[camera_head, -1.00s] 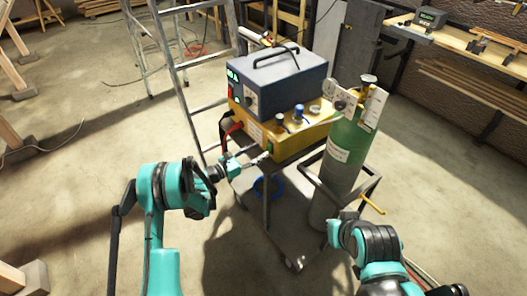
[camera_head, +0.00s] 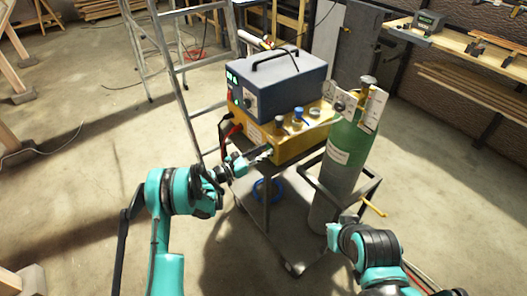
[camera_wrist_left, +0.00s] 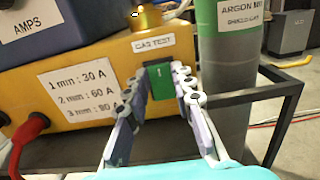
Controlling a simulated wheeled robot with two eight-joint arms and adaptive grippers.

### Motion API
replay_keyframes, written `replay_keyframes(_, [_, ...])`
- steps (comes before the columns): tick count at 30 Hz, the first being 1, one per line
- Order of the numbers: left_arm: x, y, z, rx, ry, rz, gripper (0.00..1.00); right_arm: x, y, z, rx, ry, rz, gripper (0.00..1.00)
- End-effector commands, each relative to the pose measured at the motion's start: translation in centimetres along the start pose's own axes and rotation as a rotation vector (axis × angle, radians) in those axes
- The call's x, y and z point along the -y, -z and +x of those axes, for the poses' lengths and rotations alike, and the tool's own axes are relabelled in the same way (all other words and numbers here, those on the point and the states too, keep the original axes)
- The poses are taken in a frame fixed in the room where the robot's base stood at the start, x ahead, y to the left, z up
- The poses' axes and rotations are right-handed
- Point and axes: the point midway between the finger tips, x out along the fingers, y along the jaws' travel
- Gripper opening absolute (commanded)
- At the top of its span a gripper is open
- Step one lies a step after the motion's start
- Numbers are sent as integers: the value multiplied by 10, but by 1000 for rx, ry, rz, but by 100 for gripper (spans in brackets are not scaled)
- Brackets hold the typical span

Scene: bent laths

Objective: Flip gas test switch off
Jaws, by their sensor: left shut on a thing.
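The gas test switch (camera_wrist_left: 159,78) is a green rocker on the front of the yellow box (camera_wrist_left: 85,75), under a "GAS TEST" label (camera_wrist_left: 153,43). My left gripper (camera_head: 264,154) is at the lower right of the box's front in the head view. In the left wrist view its two fingers stand either side of the switch, and it is shut on it. The switch's tilt is hard to read. Of my right arm, only links show at the lower right of the head view; I see no right fingers.
A blue-grey welder unit (camera_head: 283,88) sits on the yellow box, on a cart. A green and grey gas cylinder (camera_head: 345,150) stands right of it. A red plug (camera_wrist_left: 28,128) sticks out at the box's left. A ladder (camera_head: 183,75) stands behind left.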

Motion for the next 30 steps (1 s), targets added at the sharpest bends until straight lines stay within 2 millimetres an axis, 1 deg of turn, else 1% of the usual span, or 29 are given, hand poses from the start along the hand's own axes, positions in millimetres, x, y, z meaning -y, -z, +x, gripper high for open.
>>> replay_keyframes(3, [0, 4, 0, 89, 1, -1, 0, 0, 0, 0, 0, 0, 0, 0])
replay_keyframes(9, [0, 7, -1, 225, 1, -2, 0, 0, 0, 0, 0, 0, 0, 0])
replay_keyframes(13, [0, 8, -2, 257, 0, 0, 0, 0, 0, 0, 0, 0, 0, 0])
replay_keyframes(21, [0, 7, -2, 259, -1, 0, 0, 0, 0, 0, 0, 0, 0, 0])
replay_keyframes(22, [0, 7, -2, 259, -1, 0, 32, 0, 0, 0, 0, 0, 0, 0])
replay_keyframes(23, [0, 7, -2, 258, -1, 0, 40, 0, 0, 0, 0, 0, 0, 0])
replay_keyframes(24, [0, 7, -2, 258, -1, 0, 45, 0, 0, 0, 0, 0, 0, 0])
replay_keyframes(30, [0, 7, -2, 258, -1, 0, 45, 0, 0, 0, 0, 0, 0, 0])
